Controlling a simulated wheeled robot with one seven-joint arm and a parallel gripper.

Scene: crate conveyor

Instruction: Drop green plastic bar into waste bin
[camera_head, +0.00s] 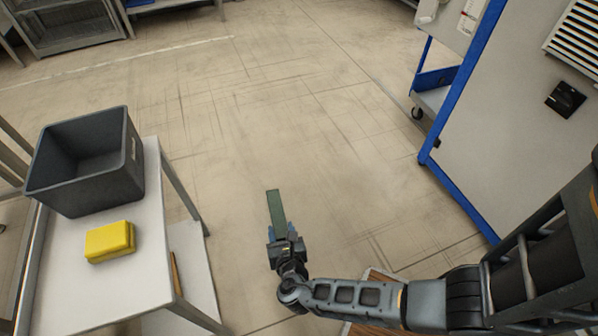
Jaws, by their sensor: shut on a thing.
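My gripper (279,236) is shut on the green plastic bar (276,207). The bar sticks out beyond the fingertips, away from my arm, and shows above the open floor. No thing that I can clearly tell to be the waste bin is in view. A dark grey open crate (128,165) stands on the white table at the left, and its visible inside looks empty. My gripper is to the right of that table and apart from it.
A yellow block (110,242) lies on the white table (150,262) in front of the crate. A blue-edged cabinet (500,130) with a dark knob stands at the right. A wheeled cart (433,98) is behind it. The floor (290,110) in the middle is clear.

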